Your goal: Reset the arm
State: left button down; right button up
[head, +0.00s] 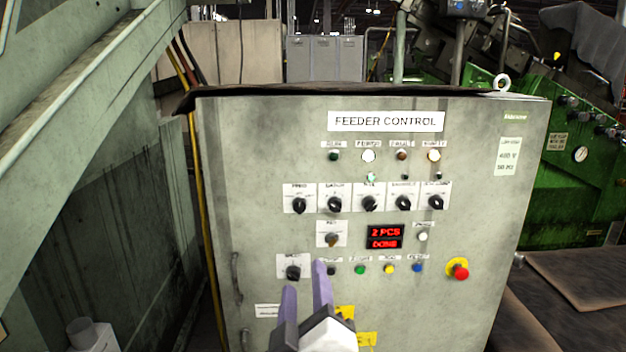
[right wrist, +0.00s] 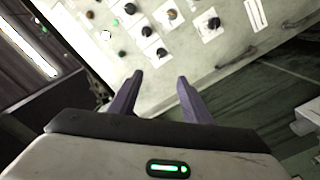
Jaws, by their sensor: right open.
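My right gripper (head: 306,292) is in front of the lower part of the feeder control cabinet (head: 270,140). Its two purple fingers are apart with nothing between them. In the head view the fingertips overlap the panel just right of the lower left black knob (head: 293,272). In the right wrist view the open fingers (right wrist: 158,98) point toward the panel (right wrist: 160,70), and a gap to it seems to show. The red display (head: 384,237) reads "2 PCS DONE". My left gripper is not in view.
A row of black selector knobs (head: 369,203) crosses the panel. A red emergency stop button (head: 458,269) sits at lower right. A grey metal frame (head: 80,110) stands on the left. A green machine (head: 570,185) stands on the right. A yellow cable (head: 201,200) runs beside the cabinet.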

jog(key=w+d+f+n+h, duration=0.2)
jog(key=d+f, duration=0.4)
jog(key=d, duration=0.6)
jog(key=w+d+f+n+h, duration=0.25)
jog(key=d+f, duration=0.35)
jog(key=d, duration=0.5)
jog(key=s+d+f+m+g+y, duration=0.1)
jog(key=s+f+g+y, duration=0.15)
jog(key=s+f, duration=0.45)
jog(key=s+d+f+m+g+y, duration=0.1)
jog(key=s+d+f+g, duration=0.2)
jog(key=f, duration=0.7)
jog(key=s+d+f+m+g+y, duration=0.1)
jog(key=s+d+f+m+g, duration=0.1)
jog(key=s+f, duration=0.55)
jog(key=s+d+f+m+g+y, duration=0.1)
jog(key=s+d+f+m+g, duration=0.2)
jog(key=s, duration=0.7)
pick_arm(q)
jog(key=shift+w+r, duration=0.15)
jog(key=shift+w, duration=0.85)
pick_arm(e)
jog(key=a+f+m+t, duration=0.1)
jog(key=a+m, duration=0.4)
jog(key=a, duration=0.8)
jog(key=shift+s+a+y, duration=0.2)
jog(key=shift+a+y, duration=0.15)
jog(key=shift+y, duration=0.05)
